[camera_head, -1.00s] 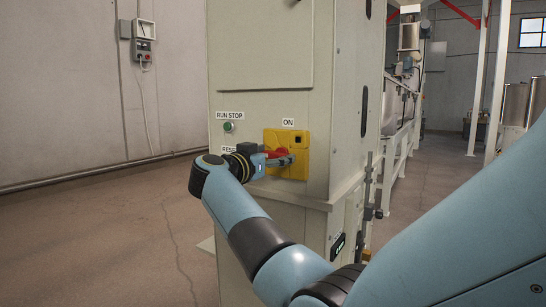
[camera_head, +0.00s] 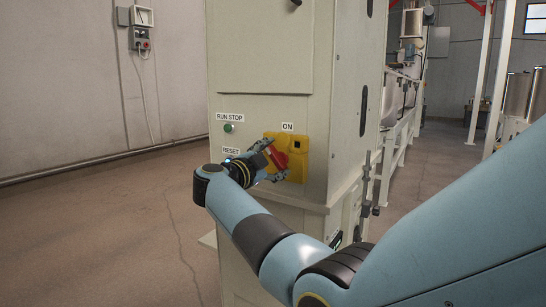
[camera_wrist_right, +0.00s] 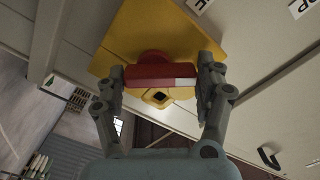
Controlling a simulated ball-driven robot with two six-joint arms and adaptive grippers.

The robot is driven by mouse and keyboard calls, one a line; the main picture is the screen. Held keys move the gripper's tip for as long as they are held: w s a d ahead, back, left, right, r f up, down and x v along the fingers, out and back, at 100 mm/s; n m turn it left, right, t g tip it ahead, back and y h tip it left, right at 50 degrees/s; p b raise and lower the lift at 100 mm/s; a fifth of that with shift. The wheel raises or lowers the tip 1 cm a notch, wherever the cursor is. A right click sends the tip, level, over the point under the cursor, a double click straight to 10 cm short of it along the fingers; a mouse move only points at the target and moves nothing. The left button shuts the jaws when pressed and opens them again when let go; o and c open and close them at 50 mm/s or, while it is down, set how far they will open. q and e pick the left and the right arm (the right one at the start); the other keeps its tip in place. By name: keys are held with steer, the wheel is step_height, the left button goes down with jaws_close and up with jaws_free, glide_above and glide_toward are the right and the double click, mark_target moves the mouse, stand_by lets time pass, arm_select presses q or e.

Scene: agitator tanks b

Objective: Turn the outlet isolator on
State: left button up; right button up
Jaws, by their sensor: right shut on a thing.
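The isolator is a yellow plate (camera_head: 299,166) with a red rotary handle (camera_head: 280,158), on the front of a pale cabinet under an "ON" label (camera_head: 287,127). My right gripper (camera_head: 273,158) has its fingers on either side of the red handle and is shut on it. The handle stands at a slant in the head view. In the right wrist view the red handle (camera_wrist_right: 150,76) lies between the two fingers (camera_wrist_right: 162,78), with the yellow plate (camera_wrist_right: 150,30) behind it. The gripper hides part of the plate in the head view. My left gripper is not in view.
The cabinet (camera_head: 262,60) also carries a green button (camera_head: 227,128) left of the plate, with "RUN STOP" and "RESET" labels. A ledge (camera_head: 290,200) juts out below. Open floor (camera_head: 130,230) lies to the left.

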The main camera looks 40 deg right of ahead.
steer(key=shift+m, duration=0.9)
steer(key=m, duration=0.2)
steer(key=shift+s+m, duration=0.1)
steer(key=shift+m, duration=0.2)
steer(key=m, duration=0.2)
steer(key=shift+s+m, duration=0.1)
steer(key=shift+m, duration=0.2)
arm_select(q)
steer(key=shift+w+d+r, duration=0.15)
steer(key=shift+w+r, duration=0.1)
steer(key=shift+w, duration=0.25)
arm_select(e)
steer(key=shift+m, duration=0.6)
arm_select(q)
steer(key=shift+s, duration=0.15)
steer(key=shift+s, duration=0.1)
arm_select(e)
steer(key=o, duration=1.2)
steer(key=shift+d, duration=0.1)
steer(key=shift+c, duration=0.2)
steer(key=v, duration=0.7)
steer(key=shift+a, duration=0.25)
